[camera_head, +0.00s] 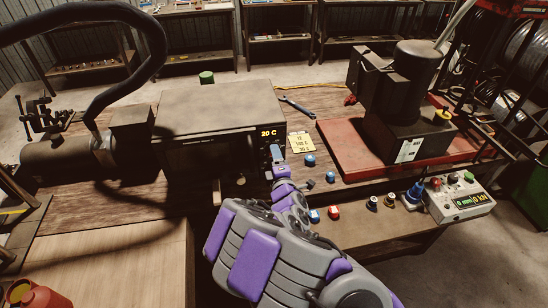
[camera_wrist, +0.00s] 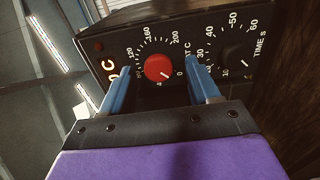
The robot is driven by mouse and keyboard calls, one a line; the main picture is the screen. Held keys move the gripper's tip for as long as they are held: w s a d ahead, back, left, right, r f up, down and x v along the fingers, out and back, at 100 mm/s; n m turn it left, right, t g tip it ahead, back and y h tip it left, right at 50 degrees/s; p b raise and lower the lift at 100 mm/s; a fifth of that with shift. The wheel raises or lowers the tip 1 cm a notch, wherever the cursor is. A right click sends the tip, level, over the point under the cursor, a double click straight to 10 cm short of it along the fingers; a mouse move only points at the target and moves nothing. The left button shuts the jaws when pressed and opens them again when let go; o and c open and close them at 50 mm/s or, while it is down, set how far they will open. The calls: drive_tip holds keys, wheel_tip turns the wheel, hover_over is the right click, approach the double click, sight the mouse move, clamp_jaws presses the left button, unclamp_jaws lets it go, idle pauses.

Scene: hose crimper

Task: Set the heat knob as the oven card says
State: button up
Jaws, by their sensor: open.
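The oven (camera_head: 220,110) is a dark box on the bench, with a display reading 20 C. In the wrist view its panel (camera_wrist: 110,45) has a red heat knob (camera_wrist: 158,67) on a scale marked 0 to 200. The knob's pale mark seems to point toward the 0 side. My gripper (camera_wrist: 157,70) is open, its blue fingertips on either side of the red knob in the picture; contact is unclear. In the head view my gripper (camera_head: 276,153) is at the oven's right front. The yellow oven card (camera_head: 301,142) seems to read 140 C and 30 s; its top line is unclear.
A wrench (camera_head: 297,107), blue caps (camera_head: 310,160) and a red cap (camera_head: 334,212) lie on the bench. A black press on a red base (camera_head: 350,150) stands right, near a control box (camera_head: 460,198).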

drive_tip(key=shift+w+a, duration=0.2)
drive_tip(key=shift+w, duration=0.45)
drive_tip(key=shift+c, duration=0.4)
drive_tip(key=c, duration=1)
drive_tip(key=shift+o, duration=0.2)
drive_tip(key=shift+f, duration=0.1)
